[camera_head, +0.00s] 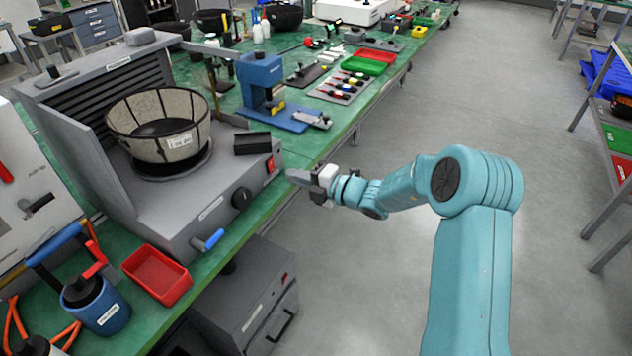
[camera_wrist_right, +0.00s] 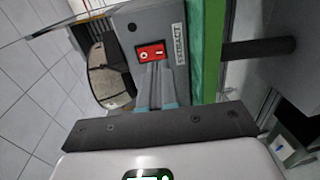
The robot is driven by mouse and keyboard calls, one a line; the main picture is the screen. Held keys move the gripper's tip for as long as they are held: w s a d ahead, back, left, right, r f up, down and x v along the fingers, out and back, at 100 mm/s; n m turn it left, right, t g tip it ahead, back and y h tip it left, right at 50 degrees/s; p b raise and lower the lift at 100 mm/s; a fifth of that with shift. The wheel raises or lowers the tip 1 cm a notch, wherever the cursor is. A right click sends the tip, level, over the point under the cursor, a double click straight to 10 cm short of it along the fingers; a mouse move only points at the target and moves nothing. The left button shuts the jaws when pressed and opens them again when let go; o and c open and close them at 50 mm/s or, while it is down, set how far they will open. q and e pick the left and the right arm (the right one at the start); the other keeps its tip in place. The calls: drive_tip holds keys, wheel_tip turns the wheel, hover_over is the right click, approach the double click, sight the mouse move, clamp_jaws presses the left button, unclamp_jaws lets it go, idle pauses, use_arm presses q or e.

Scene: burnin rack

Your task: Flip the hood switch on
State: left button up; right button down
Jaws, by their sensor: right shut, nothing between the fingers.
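The hood (camera_head: 100,85) is a grey unit with a slatted back panel, standing on the green bench. A red rocker switch (camera_head: 270,163) is on the right end of its front face. In the right wrist view the red switch (camera_wrist_right: 151,54) carries a white circle and a white bar. My right gripper (camera_head: 290,175) is shut and empty, its tips close to the switch. In the right wrist view its fingers (camera_wrist_right: 155,75) point at the switch's lower edge; I cannot tell whether they touch it. My left gripper is not in view.
A mesh-sided bowl (camera_head: 125,122) sits on the hood base. A black knob (camera_head: 241,198) and a blue-handled lever (camera_head: 208,241) stick out of the front face. A red tray (camera_head: 157,275) lies at the front left. A blue press (camera_head: 262,78) stands behind.

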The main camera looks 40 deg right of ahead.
sight(273, 170)
drive_tip(key=shift+x, duration=2.15)
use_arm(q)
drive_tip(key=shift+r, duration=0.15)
use_arm(e)
drive_tip(key=shift+w, duration=0.1)
drive_tip(key=shift+f, duration=0.1)
